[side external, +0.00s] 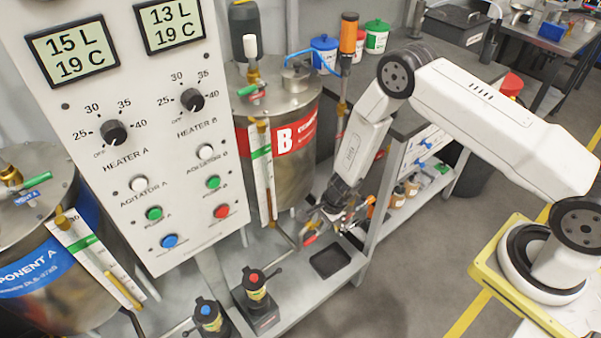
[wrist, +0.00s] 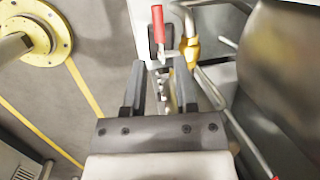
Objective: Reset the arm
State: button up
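My arm reaches in from the right in the side external view, bent downward. My gripper (side external: 328,214) hangs low beside the tank marked B (side external: 285,165), at the tank's right. In the wrist view my gripper (wrist: 160,66) shows two dark fingers apart, with a gap between them. A valve with a red handle (wrist: 158,24) and brass fitting (wrist: 191,48) lies just beyond the fingertips. I cannot tell whether the fingers touch it. In the side external view a red handle (side external: 310,240) shows just below the gripper.
A control panel (side external: 150,130) and a blue-banded tank (side external: 45,240) stand left. A grey bench (side external: 400,110) stands behind the arm. Two small pumps with red (side external: 255,284) and blue (side external: 207,314) tops stand in front. Open floor (side external: 400,270) lies right of the frame.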

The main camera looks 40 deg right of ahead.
jog(key=s+d+r+n, duration=0.1)
jog(key=s+r+n, duration=0.2)
jog(key=r+n, duration=1.15)
jog(key=s+d+r+n+h, duration=0.1)
jog(key=s+d+r, duration=0.1)
jog(key=s+r, duration=0.4)
jog(key=s+d+r+n+h, duration=0.1)
jog(key=s+d+r+n, duration=0.1)
jog(key=s+r, duration=0.5)
jog(key=shift+d+r+h, duration=0.2)
jog(key=shift+r+h, duration=0.1)
jog(key=shift+r, duration=1.9)
jog(key=shift+w, duration=0.1)
jog(key=shift+c, duration=0.2)
